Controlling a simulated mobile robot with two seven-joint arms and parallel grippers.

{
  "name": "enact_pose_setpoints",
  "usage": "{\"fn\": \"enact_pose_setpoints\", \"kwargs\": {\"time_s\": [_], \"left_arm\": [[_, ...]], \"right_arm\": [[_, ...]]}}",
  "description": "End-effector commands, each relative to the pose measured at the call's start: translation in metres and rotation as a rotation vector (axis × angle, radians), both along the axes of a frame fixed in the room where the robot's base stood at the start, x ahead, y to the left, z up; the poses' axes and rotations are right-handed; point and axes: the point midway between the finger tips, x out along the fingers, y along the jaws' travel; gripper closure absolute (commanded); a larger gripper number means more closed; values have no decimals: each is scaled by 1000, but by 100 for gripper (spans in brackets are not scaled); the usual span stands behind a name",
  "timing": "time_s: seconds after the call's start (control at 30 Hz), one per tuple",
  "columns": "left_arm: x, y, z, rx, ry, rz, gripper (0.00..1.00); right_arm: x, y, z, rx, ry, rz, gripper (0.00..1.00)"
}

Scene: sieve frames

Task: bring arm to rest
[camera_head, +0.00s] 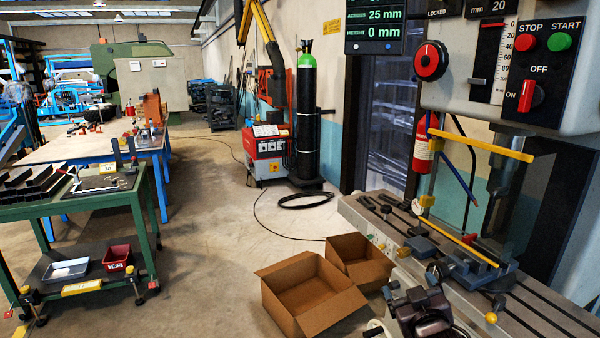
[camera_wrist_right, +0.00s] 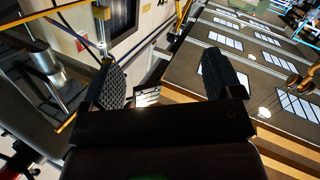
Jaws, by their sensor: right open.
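My right gripper (camera_head: 415,287) is low at the bottom of the head view, in front of the machine table (camera_head: 565,318) and just right of the cardboard boxes. In the right wrist view its two dark ribbed fingers (camera_wrist_right: 167,80) stand wide apart with nothing between them. That wrist camera looks up past part of the machine towards the roof and its windows. My left gripper is in neither view.
Two open cardboard boxes (camera_head: 308,291) (camera_head: 358,258) stand on the floor left of the machine. The machine's control panel (camera_head: 545,60) overhangs on the right. A green workbench (camera_head: 128,186) stands at left. The concrete floor (camera_head: 205,235) between is mostly clear, with a cable across it.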

Motion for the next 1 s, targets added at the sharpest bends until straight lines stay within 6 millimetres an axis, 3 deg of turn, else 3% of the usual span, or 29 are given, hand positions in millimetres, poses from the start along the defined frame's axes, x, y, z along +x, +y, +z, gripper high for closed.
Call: {"fn": "enact_pose_setpoints", "kwargs": {"time_s": [0.03, 0.2, 0.5, 0.6, 0.8, 1.0], "left_arm": [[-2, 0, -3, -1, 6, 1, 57], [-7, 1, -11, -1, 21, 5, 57], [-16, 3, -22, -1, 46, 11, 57], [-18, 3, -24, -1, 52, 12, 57], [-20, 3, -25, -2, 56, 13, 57], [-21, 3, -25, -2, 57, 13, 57]], "right_arm": [[-14, -2, -22, 26, 23, 16, 15], [-66, -10, -84, 121, 85, 50, 15], [-180, -33, -187, 246, 288, -9, 15], [-217, -40, -213, 252, 360, -41, 15], [-263, -48, -240, 255, 447, -80, 15], [-271, -50, -245, 256, 464, -88, 15]]}}
